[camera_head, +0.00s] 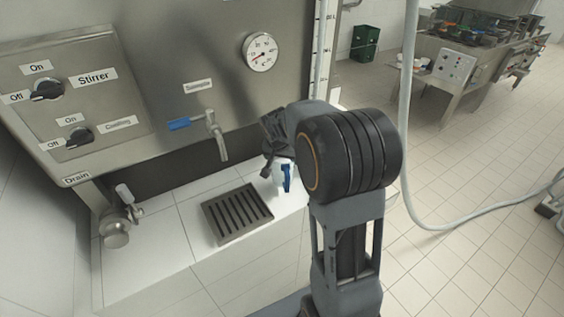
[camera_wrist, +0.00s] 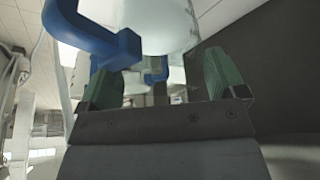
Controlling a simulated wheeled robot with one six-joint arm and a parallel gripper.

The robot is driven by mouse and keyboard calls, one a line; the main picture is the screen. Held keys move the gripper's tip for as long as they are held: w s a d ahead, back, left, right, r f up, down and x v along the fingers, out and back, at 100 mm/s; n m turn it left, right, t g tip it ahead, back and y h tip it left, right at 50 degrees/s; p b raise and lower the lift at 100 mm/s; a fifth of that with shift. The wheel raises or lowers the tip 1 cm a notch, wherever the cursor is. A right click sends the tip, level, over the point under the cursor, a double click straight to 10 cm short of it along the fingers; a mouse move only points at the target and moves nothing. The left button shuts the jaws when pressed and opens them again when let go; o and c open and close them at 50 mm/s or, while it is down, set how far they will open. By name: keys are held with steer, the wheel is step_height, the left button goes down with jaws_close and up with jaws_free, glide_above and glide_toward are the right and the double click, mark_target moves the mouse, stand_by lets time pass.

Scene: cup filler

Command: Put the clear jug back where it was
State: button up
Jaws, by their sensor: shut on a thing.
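The clear jug (camera_head: 279,177) with a blue handle is at the right end of the white tiled ledge, right of the drain grate. I cannot tell whether its base touches the ledge. My gripper (camera_head: 271,160) is at the jug, partly hidden by my own arm. In the wrist view the jug's clear body (camera_wrist: 155,28) and its blue handle (camera_wrist: 122,46) show close up. There my gripper (camera_wrist: 158,76) has its green-padded fingers either side of the jug and is shut on it. The exact contact is hard to see.
The sample tap (camera_head: 213,136) with a blue lever sticks out above the slotted drain grate (camera_head: 238,213). A drain valve (camera_head: 118,222) is at the left. A steel control panel and gauge (camera_head: 260,52) stand behind.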

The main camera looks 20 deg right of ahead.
steer(key=shift+w+f, duration=0.25)
steer(key=shift+f, duration=1.7)
steer(key=o, duration=1.3)
steer(key=shift+o, duration=0.2)
